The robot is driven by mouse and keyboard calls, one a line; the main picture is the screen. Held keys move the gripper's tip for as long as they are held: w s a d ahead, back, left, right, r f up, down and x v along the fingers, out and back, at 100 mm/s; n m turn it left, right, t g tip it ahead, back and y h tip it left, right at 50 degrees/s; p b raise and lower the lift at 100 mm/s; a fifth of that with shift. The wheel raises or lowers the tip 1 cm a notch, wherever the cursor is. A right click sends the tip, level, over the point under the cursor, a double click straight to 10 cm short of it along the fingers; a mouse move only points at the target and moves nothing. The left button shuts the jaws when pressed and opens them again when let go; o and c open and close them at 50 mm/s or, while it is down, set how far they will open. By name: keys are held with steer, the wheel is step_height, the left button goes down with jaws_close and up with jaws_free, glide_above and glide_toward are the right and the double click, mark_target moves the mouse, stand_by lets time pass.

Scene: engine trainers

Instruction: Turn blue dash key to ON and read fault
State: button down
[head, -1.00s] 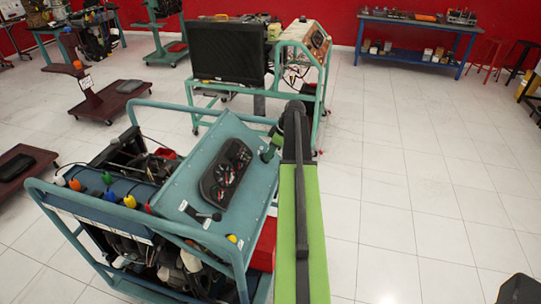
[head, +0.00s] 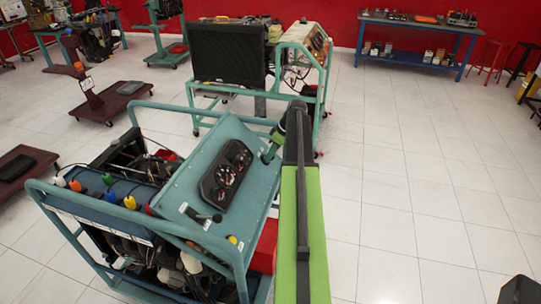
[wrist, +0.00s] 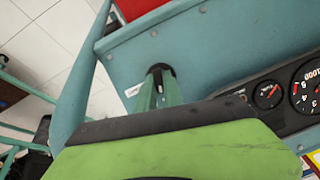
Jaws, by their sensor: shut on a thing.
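The blue dash panel (head: 190,178) slopes on top of the nearest engine trainer. Its black gauge cluster (head: 227,173) has dials with red needles; it shows partly at the right of the wrist view (wrist: 285,98). I cannot read any fault from it. My gripper (head: 267,154) is at the panel's right edge, beside the cluster. In the wrist view my gripper's fingers (wrist: 160,93) are shut on a small dark key (wrist: 159,71) at the panel. The fingers hide much of the key, and I cannot tell its position. A white label (wrist: 132,90) is left of it.
A teal tube rail (head: 165,106) runs around the trainer. A blue workbench (head: 415,35) stands at the red back wall. The tiled floor (head: 410,200) on the right is clear.

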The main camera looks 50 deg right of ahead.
steer(key=m+y, duration=0.1)
steer(key=m, duration=0.1)
steer(key=m+y+b, duration=0.1)
steer(key=m, duration=0.2)
steer(key=shift+d+f, duration=0.1)
steer(key=shift+d, duration=0.1)
steer(key=shift+m, duration=0.4)
steer(key=c, duration=1.5)
jaws_free()
steer(key=p+v, duration=1.4)
steer(key=v, duration=0.3)
steer(key=shift+s+d+p, duration=0.1)
steer(key=shift+d+p, duration=0.15)
steer(key=shift+p, duration=0.05)
